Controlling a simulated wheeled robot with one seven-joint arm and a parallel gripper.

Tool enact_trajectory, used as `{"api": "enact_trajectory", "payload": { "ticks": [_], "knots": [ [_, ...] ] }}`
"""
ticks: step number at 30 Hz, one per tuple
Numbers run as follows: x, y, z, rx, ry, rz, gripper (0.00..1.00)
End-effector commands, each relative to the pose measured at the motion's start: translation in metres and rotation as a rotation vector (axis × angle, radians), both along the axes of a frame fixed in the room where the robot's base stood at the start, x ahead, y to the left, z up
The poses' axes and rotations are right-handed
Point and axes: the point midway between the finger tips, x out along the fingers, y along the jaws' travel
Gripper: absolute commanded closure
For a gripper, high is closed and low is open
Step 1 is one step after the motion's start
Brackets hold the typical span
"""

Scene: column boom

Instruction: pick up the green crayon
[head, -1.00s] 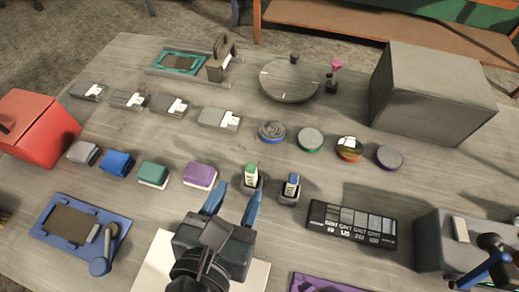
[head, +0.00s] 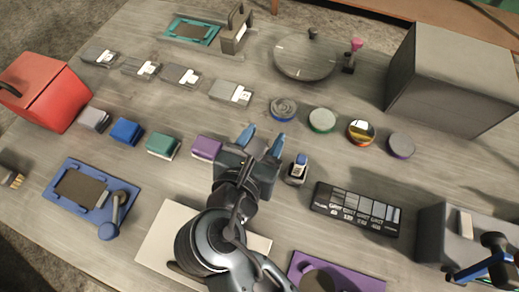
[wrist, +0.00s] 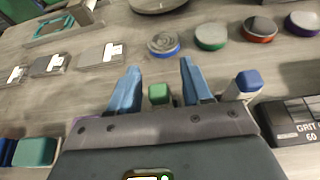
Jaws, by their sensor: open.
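The green crayon (wrist: 158,94) shows in the wrist view as a green-topped block between the two blue fingers of my gripper (wrist: 157,88). Its lower part is hidden behind my gripper's body. In the head view my gripper (head: 262,138) is open over the crayon's place and hides most of it.
A purple block (head: 207,146) sits close left of my gripper. Round discs (head: 321,120) lie beyond it to the right. A dark grit-labelled box (head: 355,208) lies right of the blue crayon. A large grey box (head: 455,80) stands at the back right.

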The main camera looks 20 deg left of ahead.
Motion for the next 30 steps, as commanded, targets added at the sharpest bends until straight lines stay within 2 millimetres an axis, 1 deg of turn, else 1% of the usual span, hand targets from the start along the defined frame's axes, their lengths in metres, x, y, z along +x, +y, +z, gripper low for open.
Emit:
{"api": "enact_trajectory", "payload": {
  "ticks": [5,20,30],
  "knots": [
    [-0.0001,0.0002,-0.0001,0.0,0.0,0.0,0.51],
    [-0.0005,0.0002,0.0002,0.0,0.0,0.0,0.99],
    [-0.0004,0.0003,0.0024,0.001,0.0,0.001,1.0]
  ]
}}
